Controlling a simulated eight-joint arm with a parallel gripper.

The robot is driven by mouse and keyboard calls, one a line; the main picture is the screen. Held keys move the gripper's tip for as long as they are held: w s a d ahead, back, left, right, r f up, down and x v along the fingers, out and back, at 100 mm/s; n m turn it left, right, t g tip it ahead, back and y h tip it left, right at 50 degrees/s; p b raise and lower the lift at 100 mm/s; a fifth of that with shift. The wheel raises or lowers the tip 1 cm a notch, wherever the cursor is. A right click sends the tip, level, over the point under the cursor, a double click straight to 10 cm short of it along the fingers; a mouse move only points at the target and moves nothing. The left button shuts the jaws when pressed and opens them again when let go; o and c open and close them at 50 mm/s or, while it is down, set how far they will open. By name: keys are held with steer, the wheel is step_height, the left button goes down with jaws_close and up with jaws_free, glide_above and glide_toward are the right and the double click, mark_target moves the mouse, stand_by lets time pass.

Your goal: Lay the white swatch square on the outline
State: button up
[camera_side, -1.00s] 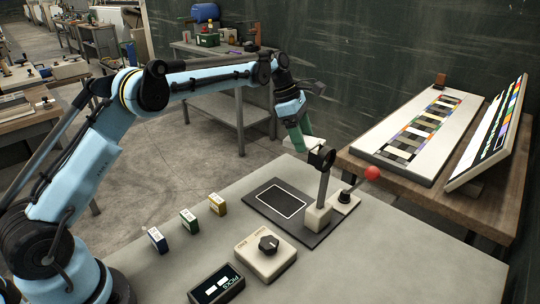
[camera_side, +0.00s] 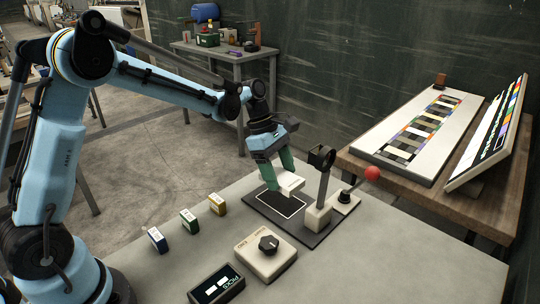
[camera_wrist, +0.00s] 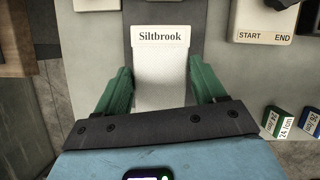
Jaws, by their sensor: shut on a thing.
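The white swatch (camera_side: 291,184) is held between the green fingers of my gripper (camera_side: 279,180). In the wrist view the swatch (camera_wrist: 160,80) is a pale woven piece with a "Siltbrook" label across its far end, and the gripper (camera_wrist: 160,70) has one finger at each side of it. The white outline (camera_side: 287,215) is drawn on a dark board (camera_side: 262,205) on the bench. The swatch is over the back part of the board and hides part of the outline. It looks slightly above the board; the exact gap cannot be told.
A post with a ring head (camera_side: 323,180) stands on the board's right side, close to the swatch. Beside it is a red-knobbed lever (camera_side: 371,174). A dial box (camera_side: 266,256), a counter display (camera_side: 216,284) and small coloured blocks (camera_side: 188,220) stand nearer the front and left.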

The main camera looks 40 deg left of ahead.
mark_target(279, 199)
steer(key=shift+f, duration=2.75)
steer(key=o, duration=1.3)
steer(key=shift+f, duration=0.1)
steer(key=shift+c, duration=0.2)
